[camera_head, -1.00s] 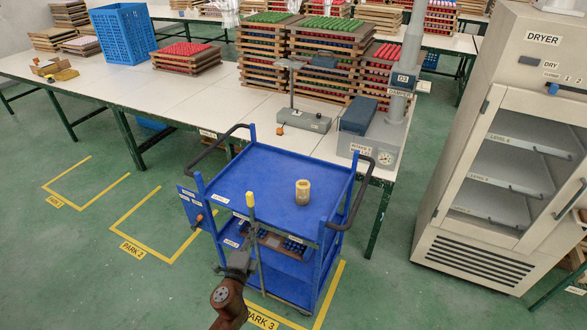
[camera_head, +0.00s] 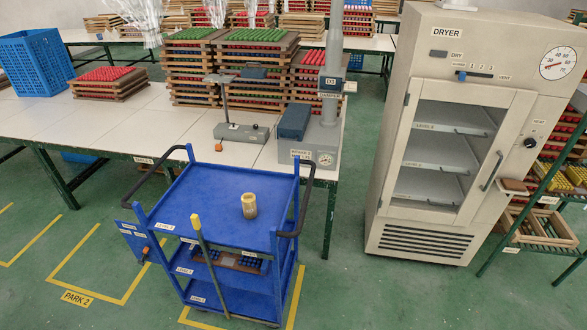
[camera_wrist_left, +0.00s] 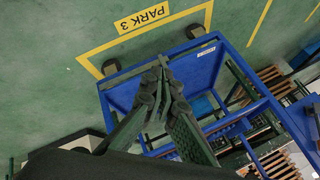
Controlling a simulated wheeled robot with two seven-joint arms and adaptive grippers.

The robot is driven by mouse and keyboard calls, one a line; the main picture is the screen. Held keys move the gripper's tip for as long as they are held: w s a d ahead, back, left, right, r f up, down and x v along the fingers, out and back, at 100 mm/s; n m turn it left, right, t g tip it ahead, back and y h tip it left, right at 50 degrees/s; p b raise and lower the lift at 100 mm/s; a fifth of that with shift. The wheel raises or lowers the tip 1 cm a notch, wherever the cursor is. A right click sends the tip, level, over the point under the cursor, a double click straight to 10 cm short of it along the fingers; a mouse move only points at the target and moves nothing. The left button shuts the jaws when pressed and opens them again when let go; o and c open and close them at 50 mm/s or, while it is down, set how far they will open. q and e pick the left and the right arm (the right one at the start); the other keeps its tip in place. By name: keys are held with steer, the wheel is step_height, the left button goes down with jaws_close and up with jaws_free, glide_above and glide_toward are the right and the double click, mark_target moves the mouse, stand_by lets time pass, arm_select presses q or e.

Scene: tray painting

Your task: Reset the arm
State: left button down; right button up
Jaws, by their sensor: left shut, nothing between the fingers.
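My left gripper (camera_wrist_left: 163,64) is shut and empty in the left wrist view. Its dark fingers meet in front of the blue cart (camera_wrist_left: 196,52), near the PARK 3 floor marking; whether they touch the cart I cannot tell. In the head view neither gripper nor arm shows. The blue cart (camera_head: 176,212) stands in front of the long table. A yellowish cup (camera_head: 249,206) stands upright on its top. A stick with a yellow end (camera_head: 196,221) leans at the cart's front side. A tray with blue pieces (camera_head: 229,260) sits on a lower shelf.
The long white table (camera_head: 105,128) runs behind the cart and bears a blue crate (camera_head: 32,62), stacked trays (camera_head: 188,85) and a grey device (camera_head: 318,140). The dryer (camera_head: 398,228), door shut, stands right of the cart. Green floor (camera_head: 340,285) is clear between them.

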arm_select(q)
steer(key=s+d+f+n+g, duration=0.1)
steer(key=s+f, duration=0.5)
steer(key=s, duration=0.7)
steer(key=s+d+f+n+g, duration=0.1)
steer(key=s+f+n+g, duration=0.2)
steer(key=s, duration=1)
steer(key=s+d+f+n+g+h, duration=0.1)
steer(key=s+f+n+g, duration=0.2)
steer(key=s+f, duration=0.5)
steer(key=s, duration=0.5)
steer(key=shift+s+f, duration=0.2)
steer(key=shift+f, duration=0.15)
steer(key=shift+d, duration=0.1)
